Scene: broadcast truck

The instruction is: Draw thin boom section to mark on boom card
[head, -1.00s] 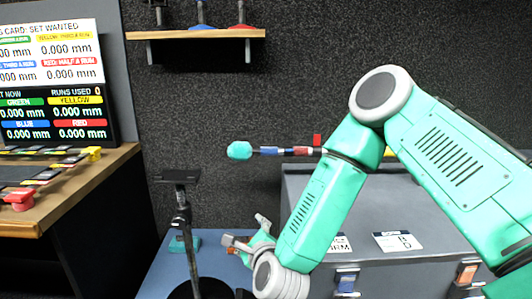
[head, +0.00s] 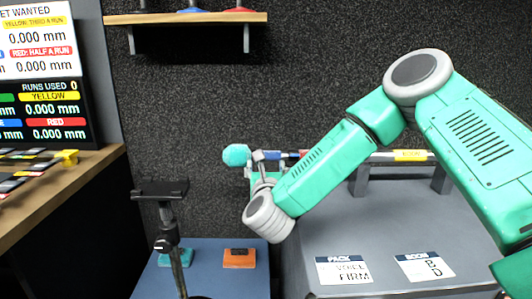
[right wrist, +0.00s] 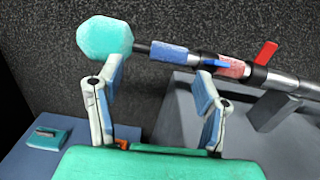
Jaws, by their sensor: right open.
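The boom lies level across a grey case, with a teal foam tip (head: 237,155) at its left end. My left gripper is out of view.
A pack card (head: 344,270) lies beside the boom card. A black stand (head: 160,190) rises at the left. An orange block (head: 239,258) and a teal block (head: 176,258) sit on the blue surface. A display board (head: 38,75) and wooden desk are at far left.

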